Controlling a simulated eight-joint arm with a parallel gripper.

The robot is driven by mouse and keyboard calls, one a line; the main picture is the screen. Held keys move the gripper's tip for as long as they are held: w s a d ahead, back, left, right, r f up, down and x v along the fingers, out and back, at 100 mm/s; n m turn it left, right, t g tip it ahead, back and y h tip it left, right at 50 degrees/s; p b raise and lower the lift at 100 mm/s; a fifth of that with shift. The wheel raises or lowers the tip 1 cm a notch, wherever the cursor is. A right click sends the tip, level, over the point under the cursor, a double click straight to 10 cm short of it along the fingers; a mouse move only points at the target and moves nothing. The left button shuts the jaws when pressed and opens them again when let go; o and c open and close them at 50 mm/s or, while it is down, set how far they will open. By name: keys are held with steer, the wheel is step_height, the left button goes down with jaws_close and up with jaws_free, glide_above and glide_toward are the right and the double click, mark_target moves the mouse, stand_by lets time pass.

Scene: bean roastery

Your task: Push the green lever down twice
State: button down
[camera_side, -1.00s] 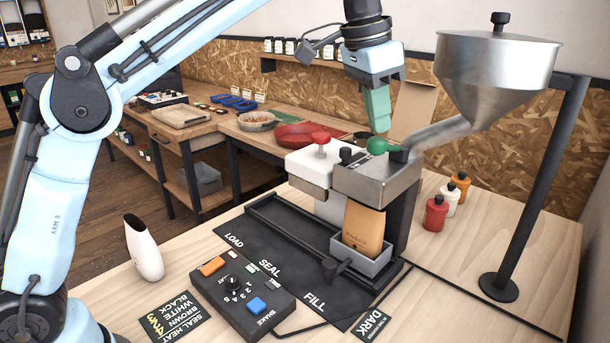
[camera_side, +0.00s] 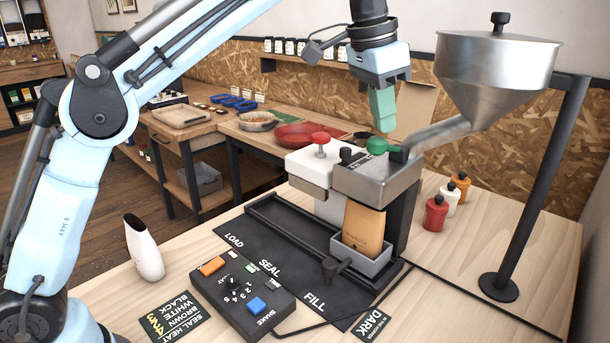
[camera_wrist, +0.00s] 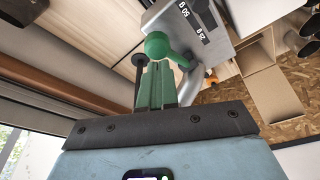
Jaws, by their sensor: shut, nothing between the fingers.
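The green lever (camera_side: 377,146) has a round green knob and stands up from the grey metal top of the filling station (camera_side: 372,182). The green lever knob (camera_wrist: 159,45) also shows in the wrist view, just beyond my fingertips, with its arm running to the metal box. My gripper (camera_side: 385,130) points down with its green fingers together and empty, close above the lever knob. I cannot tell whether the fingertips touch the knob. My gripper (camera_wrist: 156,70) shows in the wrist view with both fingers closed side by side.
A brown bag (camera_side: 362,228) stands in a grey holder under the metal station. A red-topped white sealing unit (camera_side: 312,166) is to the left. The steel hopper (camera_side: 495,75) and its chute are close on the right. A control box (camera_side: 240,296) sits in front.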

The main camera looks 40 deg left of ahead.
mark_target(381, 138)
steer(key=shift+f, duration=1.95)
stand_by(1.1)
steer(key=shift+t+h, duration=0.4)
steer(key=shift+t, duration=0.4)
steer(key=v, duration=0.2)
steer(key=w+v, duration=0.1)
steer(key=v, duration=0.4)
steer(key=shift+w+d+r, duration=0.1)
steer(key=shift+d+r, duration=0.25)
steer(key=shift+r, duration=0.2)
steer(key=shift+f, duration=3.2)
